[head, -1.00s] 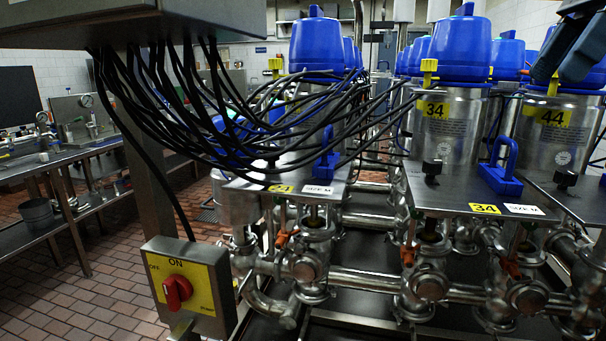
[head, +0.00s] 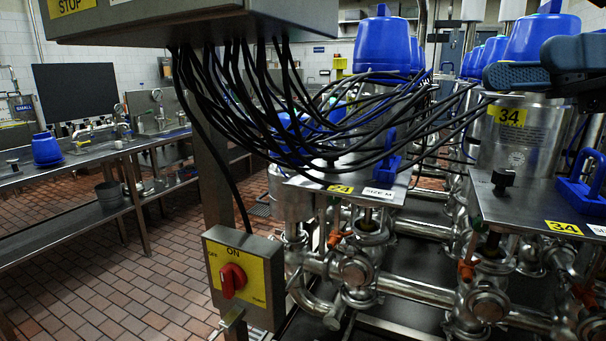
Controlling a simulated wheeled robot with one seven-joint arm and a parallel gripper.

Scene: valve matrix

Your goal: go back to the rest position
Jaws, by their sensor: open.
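My gripper (head: 512,75) shows at the upper right edge of the head view, dark blue-grey, with a finger pointing left. It is open, and I see nothing held in it. It appears in front of the blue-topped valve labelled 34 (head: 507,117), covering part of its blue cap. I cannot tell how far apart they are. The rest of my arm is out of the picture.
A control box (head: 243,277) with a red rotary switch stands at the lower middle. Black cables (head: 290,110) hang from an overhead cabinet (head: 205,22) across to the valves. A steel bench (head: 80,180) stands left. The tiled floor between is clear.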

